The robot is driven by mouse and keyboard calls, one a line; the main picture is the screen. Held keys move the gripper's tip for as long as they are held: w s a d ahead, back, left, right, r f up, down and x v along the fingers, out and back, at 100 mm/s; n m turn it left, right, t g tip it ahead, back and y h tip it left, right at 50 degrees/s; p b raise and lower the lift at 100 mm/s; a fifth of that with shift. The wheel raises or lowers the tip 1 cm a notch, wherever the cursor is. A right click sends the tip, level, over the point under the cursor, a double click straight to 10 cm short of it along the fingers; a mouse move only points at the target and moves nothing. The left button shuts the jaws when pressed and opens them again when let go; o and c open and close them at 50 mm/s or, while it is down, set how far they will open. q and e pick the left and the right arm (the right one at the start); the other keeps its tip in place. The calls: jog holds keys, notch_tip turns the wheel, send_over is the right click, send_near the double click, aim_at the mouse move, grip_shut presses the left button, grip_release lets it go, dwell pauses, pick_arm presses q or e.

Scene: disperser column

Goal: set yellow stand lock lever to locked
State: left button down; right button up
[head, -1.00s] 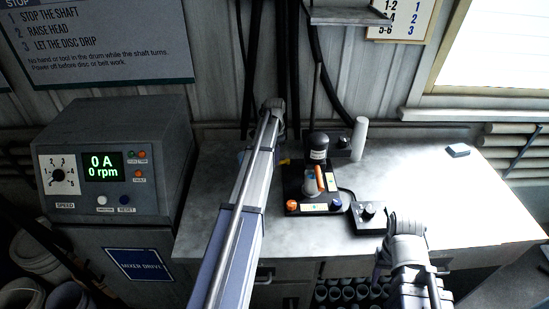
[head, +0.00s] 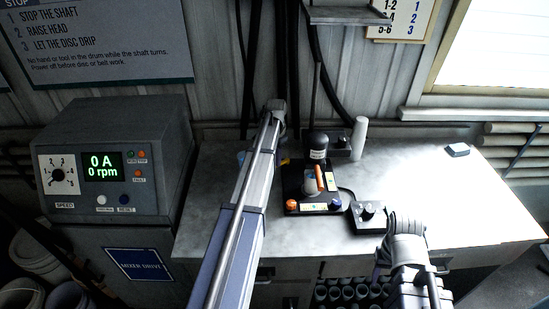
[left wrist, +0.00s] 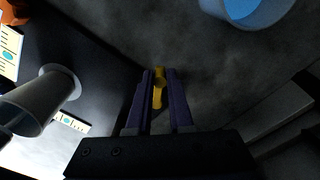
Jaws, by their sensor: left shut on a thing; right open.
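The yellow lever (left wrist: 158,94) shows in the left wrist view between the two purple fingers of my left gripper (left wrist: 159,74). The fingers are shut on it, one on each side. In the head view my left arm reaches over the bench and hides this gripper. A small bit of yellow (head: 284,161) shows just right of that arm, beside the dark stand. My right gripper (head: 379,271) is low at the right, in front of the bench, apart from the stand. It is open; its fingers are mostly hidden by its arm.
The dark stand (head: 293,180) carries an orange-handled part (head: 320,178), an orange knob (head: 291,205) and a dark cylinder (head: 318,143). A small control box (head: 369,214) and white cylinder (head: 358,139) stand nearby. The bench's right side (head: 430,180) is mostly clear.

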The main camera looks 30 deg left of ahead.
pick_arm(q)
jog(key=n, duration=0.1)
jog(key=d+n, duration=0.1)
jog(key=shift+s+d+n, duration=0.2)
jog(key=shift+s+n, duration=0.05)
jog(key=shift+n, duration=0.15)
jog(key=d+n, duration=0.1)
jog(key=n, duration=0.1)
jog(key=shift+d+n, duration=0.15)
jog(key=shift+n, duration=0.15)
jog(key=n, duration=0.1)
jog(key=d+n, duration=0.1)
jog(key=n, duration=0.1)
jog(key=shift+w+d, duration=0.15)
jog(key=shift+d, duration=0.1)
jog(key=shift+w+d+n, duration=0.15)
jog(key=shift+d+n, duration=0.15)
jog(key=shift+n, duration=0.4)
jog(key=shift+w+d+n, duration=0.1)
jog(key=shift+d+n, duration=0.15)
jog(key=shift+n, duration=0.45)
jog(key=c, duration=0.8)
grip_release()
jog(key=shift+r, duration=0.1)
